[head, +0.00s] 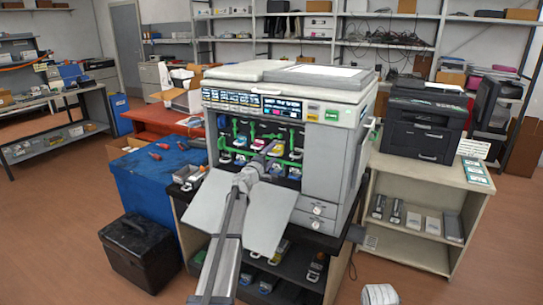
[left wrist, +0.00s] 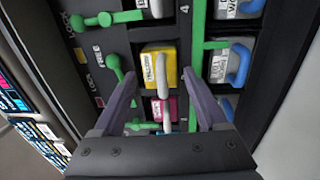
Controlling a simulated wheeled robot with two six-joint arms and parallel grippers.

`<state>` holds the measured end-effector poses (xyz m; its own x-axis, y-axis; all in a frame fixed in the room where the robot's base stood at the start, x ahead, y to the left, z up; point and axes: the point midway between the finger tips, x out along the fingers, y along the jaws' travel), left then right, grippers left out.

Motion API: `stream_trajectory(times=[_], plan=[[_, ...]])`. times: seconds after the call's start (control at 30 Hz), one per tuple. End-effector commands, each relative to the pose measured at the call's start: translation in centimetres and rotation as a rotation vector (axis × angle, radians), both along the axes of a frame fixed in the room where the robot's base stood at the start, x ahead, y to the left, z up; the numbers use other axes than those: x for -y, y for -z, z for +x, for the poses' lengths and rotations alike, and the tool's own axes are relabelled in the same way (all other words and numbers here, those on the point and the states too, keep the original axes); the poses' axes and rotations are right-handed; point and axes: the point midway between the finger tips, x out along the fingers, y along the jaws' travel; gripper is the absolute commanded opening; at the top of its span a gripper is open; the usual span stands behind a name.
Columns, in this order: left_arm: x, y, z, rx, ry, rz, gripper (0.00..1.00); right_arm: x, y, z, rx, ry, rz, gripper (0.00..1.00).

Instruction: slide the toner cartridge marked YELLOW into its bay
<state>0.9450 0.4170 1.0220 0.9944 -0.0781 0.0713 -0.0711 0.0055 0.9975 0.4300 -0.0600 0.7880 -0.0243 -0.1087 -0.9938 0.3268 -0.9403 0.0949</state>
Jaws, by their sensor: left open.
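The yellow toner cartridge (left wrist: 151,63) shows in the left wrist view, its label partly readable as YELLOW. It sits in a dark slot of the printer's cartridge rack with a pale handle on its front; how deep it sits I cannot tell. My left gripper (left wrist: 160,76) is open, its two fingers on either side of the cartridge front and handle, with no clear contact seen. In the head view my left gripper (head: 264,149) reaches into the open front of the printer (head: 335,160), and my arm hides part of the rack. My right gripper is not in view.
A magenta cartridge (left wrist: 157,108) sits beside the yellow one. Green levers (left wrist: 115,67) flank the slots, and grey cartridges with blue handles (left wrist: 238,66) stand to the right. The printer's open grey door panels (head: 268,215) hang in front. A blue cabinet (head: 160,180) stands left.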

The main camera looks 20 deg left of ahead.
Motion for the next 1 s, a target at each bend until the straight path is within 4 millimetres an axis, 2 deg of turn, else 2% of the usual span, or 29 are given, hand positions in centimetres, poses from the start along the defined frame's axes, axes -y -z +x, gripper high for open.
stream_trajectory(times=[0.27, 1.0], plan=[[0.0, 0.0, -0.3, 0.0, 0.0, 0.0, 0.75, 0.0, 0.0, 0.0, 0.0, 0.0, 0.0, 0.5], [-0.3, 0.3, -3.7, 0.0, 0.0, 0.0, 0.75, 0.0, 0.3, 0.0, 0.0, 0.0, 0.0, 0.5]])
